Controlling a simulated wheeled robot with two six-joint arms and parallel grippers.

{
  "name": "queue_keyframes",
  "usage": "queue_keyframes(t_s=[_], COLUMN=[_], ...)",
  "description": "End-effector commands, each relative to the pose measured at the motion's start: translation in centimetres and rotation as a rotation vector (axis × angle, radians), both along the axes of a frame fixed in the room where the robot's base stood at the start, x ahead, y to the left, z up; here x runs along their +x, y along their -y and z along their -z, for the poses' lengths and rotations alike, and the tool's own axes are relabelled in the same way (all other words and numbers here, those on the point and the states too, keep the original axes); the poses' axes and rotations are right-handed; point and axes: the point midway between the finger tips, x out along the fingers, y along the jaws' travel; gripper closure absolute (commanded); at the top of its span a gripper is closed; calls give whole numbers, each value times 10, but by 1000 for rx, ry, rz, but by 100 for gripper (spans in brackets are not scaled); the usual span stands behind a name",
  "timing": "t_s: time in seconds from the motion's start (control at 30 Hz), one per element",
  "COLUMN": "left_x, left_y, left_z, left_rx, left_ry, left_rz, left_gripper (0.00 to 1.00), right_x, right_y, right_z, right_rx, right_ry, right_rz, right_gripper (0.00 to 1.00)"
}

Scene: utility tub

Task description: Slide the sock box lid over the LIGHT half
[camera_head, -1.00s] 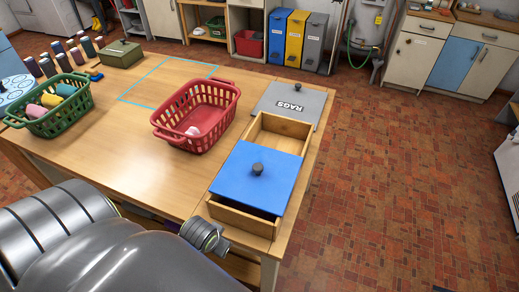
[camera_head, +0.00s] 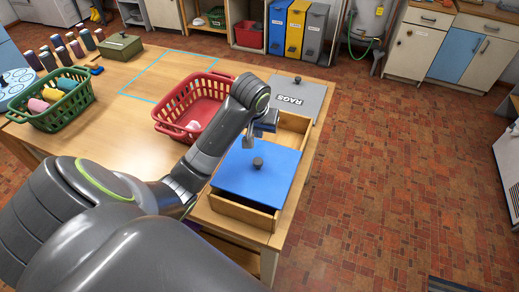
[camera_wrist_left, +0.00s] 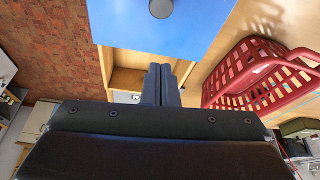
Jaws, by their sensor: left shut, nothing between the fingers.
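The wooden sock box (camera_head: 247,216) stands at the table's right edge. Its flat blue lid (camera_head: 262,182), with a dark round knob (camera_head: 258,163), covers most of the near part. A strip inside the near wall and the far part are uncovered. My left gripper (camera_head: 249,143) is shut and empty, at the lid's far edge beside the open far part; contact cannot be told. In the left wrist view the closed fingers (camera_wrist_left: 160,78) point toward the lid (camera_wrist_left: 195,25), with the open compartment (camera_wrist_left: 127,75) behind them. My right gripper is not in view.
A grey lid marked RAGS (camera_head: 297,97) lies just beyond the box. A red basket (camera_head: 172,112) stands left of my left forearm. A green basket (camera_head: 62,102) with rolled socks and a blue-outlined table area (camera_head: 160,75) lie farther left.

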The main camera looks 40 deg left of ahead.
Motion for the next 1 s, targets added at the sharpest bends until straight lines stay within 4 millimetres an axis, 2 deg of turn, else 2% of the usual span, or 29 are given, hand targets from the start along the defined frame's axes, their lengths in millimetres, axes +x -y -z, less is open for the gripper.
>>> queue_keyframes(t_s=[0.1, 0.2, 0.77, 0.83, 1.0], left_x=[10, 12, 27, 30, 41], left_y=[-2, -3, -9, -10, -14], left_z=[-10, -9, 40, 46, 79], left_rx=[-3, -5, -3, -7, -7], left_ry=[2, 2, 3, -3, -3], left_rz=[-19, -24, -23, -25, -25], left_gripper=[100, 100, 100, 100, 100], right_x=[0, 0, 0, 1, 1], right_y=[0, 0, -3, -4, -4], right_z=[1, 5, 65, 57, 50], right_rx=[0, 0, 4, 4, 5], right_ry=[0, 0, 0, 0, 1], right_rz=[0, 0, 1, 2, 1], right_gripper=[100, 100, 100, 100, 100])
